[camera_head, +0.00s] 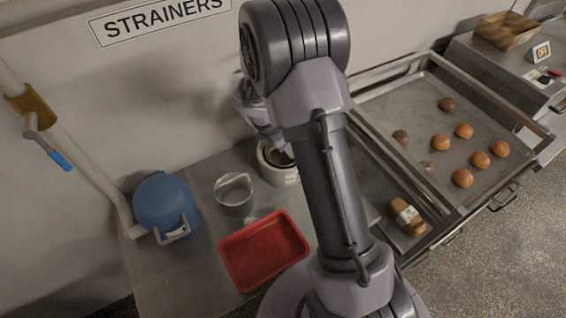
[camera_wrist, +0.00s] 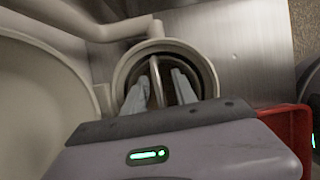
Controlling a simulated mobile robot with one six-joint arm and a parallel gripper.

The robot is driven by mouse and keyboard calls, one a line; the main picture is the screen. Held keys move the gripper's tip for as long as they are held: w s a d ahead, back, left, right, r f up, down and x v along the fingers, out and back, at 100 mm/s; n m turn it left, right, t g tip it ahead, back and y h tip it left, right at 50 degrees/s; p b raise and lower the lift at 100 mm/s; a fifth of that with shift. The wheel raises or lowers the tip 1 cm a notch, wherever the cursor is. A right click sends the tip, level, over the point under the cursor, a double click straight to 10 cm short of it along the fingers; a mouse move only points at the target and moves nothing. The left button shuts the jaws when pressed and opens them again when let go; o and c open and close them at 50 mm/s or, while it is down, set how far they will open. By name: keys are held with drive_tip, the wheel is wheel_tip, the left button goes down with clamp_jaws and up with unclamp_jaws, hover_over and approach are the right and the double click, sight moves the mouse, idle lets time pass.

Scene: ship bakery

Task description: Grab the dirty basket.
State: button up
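A round pale housing (camera_head: 280,178) stands on the metal bench, with dark brownish contents in its open top. In the wrist view, the housing (camera_wrist: 124,74) surrounds a dark round basket whose thin upright handle (camera_wrist: 155,88) crosses the opening. Most of the basket is hidden by my gripper. My gripper (camera_wrist: 161,77) is over the opening, with one finger on each side of the handle and small gaps visible, so it looks open. A grey see-through basket (camera_head: 235,193) with a handle stands left of the housing.
A red tray (camera_head: 263,252) lies in front of the housing. A blue rounded lid (camera_head: 167,203) with a handle is at left, beside a white pipe (camera_head: 75,150) with a blue-handled valve. Trays with several buns (camera_head: 440,143) are at right. The wall is close behind.

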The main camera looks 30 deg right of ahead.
drive_tip(key=shift+r, duration=0.15)
drive_tip(key=shift+c, duration=1.3)
clamp_jaws()
